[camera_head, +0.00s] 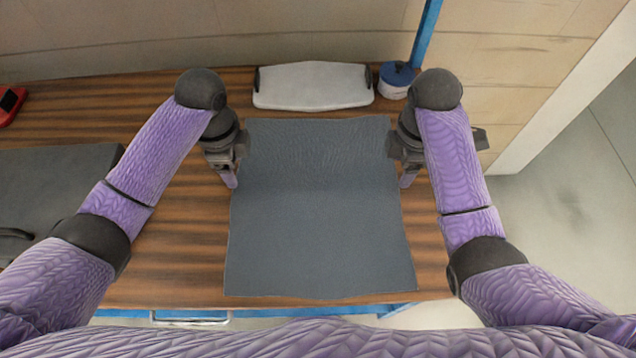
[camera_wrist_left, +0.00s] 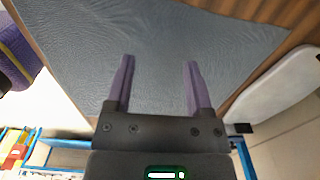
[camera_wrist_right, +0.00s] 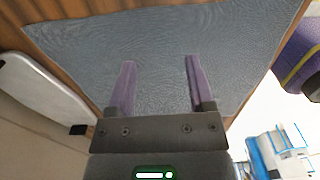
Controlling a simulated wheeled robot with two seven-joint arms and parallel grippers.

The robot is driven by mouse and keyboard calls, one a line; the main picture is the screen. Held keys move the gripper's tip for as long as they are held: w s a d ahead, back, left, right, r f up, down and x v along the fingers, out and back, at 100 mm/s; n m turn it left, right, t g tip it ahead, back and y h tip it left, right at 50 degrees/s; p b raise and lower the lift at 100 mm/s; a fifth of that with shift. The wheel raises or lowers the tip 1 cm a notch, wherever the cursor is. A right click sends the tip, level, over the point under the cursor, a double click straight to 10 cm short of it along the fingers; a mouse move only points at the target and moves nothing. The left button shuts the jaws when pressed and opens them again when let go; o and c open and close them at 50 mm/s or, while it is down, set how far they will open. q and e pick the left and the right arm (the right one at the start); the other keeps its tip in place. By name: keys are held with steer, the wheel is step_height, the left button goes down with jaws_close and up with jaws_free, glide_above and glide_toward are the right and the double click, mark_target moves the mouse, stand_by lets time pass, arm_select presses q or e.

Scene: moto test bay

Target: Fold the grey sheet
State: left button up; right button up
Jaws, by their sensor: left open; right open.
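The grey sheet (camera_head: 318,225) lies spread flat on the wooden table, with slightly wavy edges. My left gripper (camera_head: 230,180) is beside the sheet's left edge, towards the far end. My right gripper (camera_head: 406,180) is beside its right edge, at about the same height in the picture. Both grippers are open, with two purple fingers apart and nothing between them. The sheet also shows beyond the fingers in the left wrist view (camera_wrist_left: 160,50) and in the right wrist view (camera_wrist_right: 160,50).
The striped wooden table (camera_head: 180,230) has bare strips on both sides of the sheet. A white tray-like object (camera_head: 312,86) lies behind the sheet. A white and blue round container (camera_head: 396,80) stands to its right. A dark grey case (camera_head: 50,180) and a red device (camera_head: 12,104) are at the left.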

mark_target(245, 194)
arm_select(q)
steer(key=shift+w+f, duration=0.2)
steer(key=shift+f, duration=0.4)
arm_select(e)
steer(key=shift+w+f, duration=0.2)
steer(key=shift+f, duration=0.45)
arm_select(q)
step_height(245, 194, down, 7)
steer(key=shift+s+f, duration=0.15)
arm_select(e)
step_height(245, 194, down, 7)
steer(key=shift+s+f, duration=0.1)
steer(key=shift+s, duration=0.05)
arm_select(q)
steer(key=shift+f, duration=0.25)
arm_select(e)
steer(key=shift+f, duration=0.25)
arm_select(q)
steer(key=shift+r, duration=0.15)
steer(key=shift+c, duration=0.7)
arm_select(e)
steer(key=shift+r, duration=0.15)
steer(key=shift+c, duration=0.7)
arm_select(q)
jaws_close()
arm_select(e)
jaws_close()
